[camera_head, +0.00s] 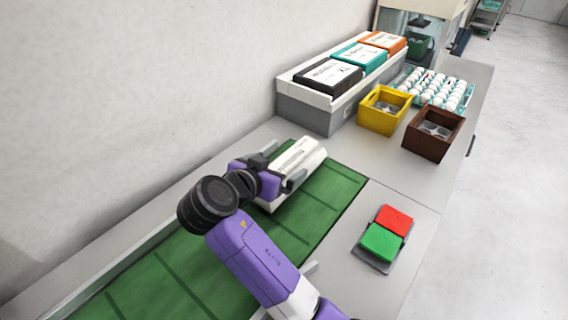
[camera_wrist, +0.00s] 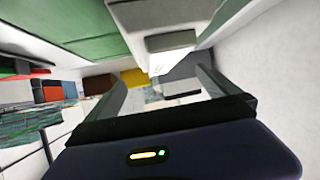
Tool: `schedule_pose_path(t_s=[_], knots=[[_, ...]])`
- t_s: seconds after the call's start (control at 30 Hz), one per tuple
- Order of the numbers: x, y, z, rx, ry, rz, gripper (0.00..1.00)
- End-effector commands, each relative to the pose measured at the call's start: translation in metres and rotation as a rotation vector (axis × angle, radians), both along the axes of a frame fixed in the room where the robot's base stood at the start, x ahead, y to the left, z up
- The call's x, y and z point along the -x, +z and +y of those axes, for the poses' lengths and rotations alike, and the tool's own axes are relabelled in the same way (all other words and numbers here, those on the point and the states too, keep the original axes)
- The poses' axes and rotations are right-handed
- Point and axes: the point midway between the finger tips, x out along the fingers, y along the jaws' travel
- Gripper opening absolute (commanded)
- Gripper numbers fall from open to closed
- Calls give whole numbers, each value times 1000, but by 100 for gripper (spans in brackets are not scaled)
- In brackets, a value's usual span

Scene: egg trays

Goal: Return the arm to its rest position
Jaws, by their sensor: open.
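My arm, purple and black, reaches over the green conveyor belt (camera_head: 325,197) in the head view. My gripper (camera_head: 294,183) is at the arm's end, beside a white box-like unit (camera_head: 298,165) that spans the belt; I cannot tell if they touch. In the wrist view the two fingers of my gripper (camera_wrist: 162,90) stand wide apart with nothing held between them. The white unit also shows there (camera_wrist: 165,30), close above the fingers.
A red and green button panel (camera_head: 381,260) lies right of the belt. A yellow crate (camera_head: 378,124) and a brown crate (camera_head: 418,150) stand behind it. A grey bin (camera_head: 310,117) with black, teal and orange boxes is at the wall. An egg tray (camera_head: 467,103) is full of white eggs.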

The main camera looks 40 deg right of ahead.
Motion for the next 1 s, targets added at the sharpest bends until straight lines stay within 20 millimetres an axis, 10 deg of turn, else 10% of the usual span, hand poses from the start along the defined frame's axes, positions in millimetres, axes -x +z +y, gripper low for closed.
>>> schedule_pose_path(t_s=[0.67, 1.0], knots=[[3, 8, 8, -1, 0, -1, 100], [3, 59, 8, -1, 0, -1, 100]])
